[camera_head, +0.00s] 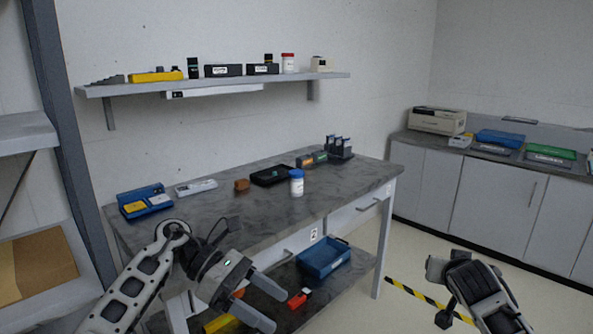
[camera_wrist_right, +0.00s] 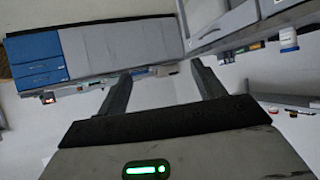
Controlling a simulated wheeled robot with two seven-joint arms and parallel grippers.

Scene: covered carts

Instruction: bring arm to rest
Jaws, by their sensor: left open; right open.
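My left gripper (camera_head: 263,300) is in front of the marble-topped table in the head view. Its two fingers are apart with nothing between them. My right arm shows at the lower right of the head view, over the floor, with its fingers not clear there. In the right wrist view my right gripper (camera_wrist_right: 162,88) has its two fingers spread wide and holds nothing. The room looks tilted in that view.
The marble-topped table (camera_head: 240,226) carries a blue tray (camera_head: 144,203), a black tray (camera_head: 271,175) and a white bottle with a blue cap (camera_head: 297,183). A blue bin (camera_head: 323,259) sits on its lower shelf. A wall shelf (camera_head: 213,84) hangs above. Floor right of the table is open.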

